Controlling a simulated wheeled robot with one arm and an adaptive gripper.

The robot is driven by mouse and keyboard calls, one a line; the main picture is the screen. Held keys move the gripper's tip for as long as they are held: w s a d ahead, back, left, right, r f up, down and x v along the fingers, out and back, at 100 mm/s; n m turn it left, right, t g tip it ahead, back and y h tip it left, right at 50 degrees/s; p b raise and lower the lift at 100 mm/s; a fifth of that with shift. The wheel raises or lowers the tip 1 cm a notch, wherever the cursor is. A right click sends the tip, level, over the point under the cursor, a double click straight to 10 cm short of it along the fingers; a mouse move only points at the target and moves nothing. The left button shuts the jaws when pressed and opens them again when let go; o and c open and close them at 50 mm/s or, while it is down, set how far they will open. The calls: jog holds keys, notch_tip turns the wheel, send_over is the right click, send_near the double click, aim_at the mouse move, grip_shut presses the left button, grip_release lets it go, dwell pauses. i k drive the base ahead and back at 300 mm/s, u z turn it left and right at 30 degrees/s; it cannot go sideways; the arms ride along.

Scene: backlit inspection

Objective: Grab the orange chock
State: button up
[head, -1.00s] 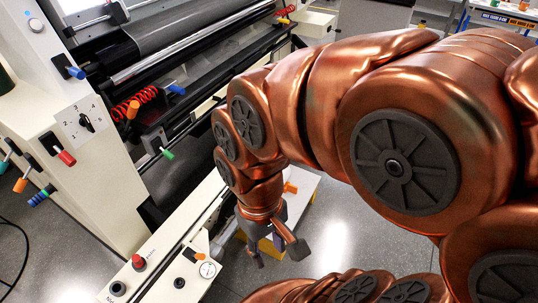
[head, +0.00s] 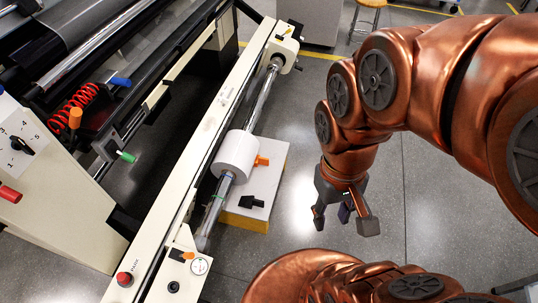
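The orange chock (head: 262,160) lies on a low white platform (head: 262,182) with a yellow lower edge, right beside a white roll. Part of the chock's left side may be hidden by the roll. My gripper (head: 343,221) hangs to the right of the platform, over the grey floor, pointing down. Its dark fingers are spread apart with nothing between them. The gripper is clear of the chock, to its right and nearer the bottom of the picture.
A black chock-like piece (head: 251,202) lies on the same platform. The white roll (head: 235,155) sits on a metal shaft (head: 263,95) along the cream machine rail (head: 207,135). A stool (head: 368,12) stands at the back. The floor right of the platform is free.

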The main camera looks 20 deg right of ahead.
aim_at(259, 160)
jog(key=z, duration=1.8)
jog(key=i, duration=1.25)
jog(key=u, duration=3.4)
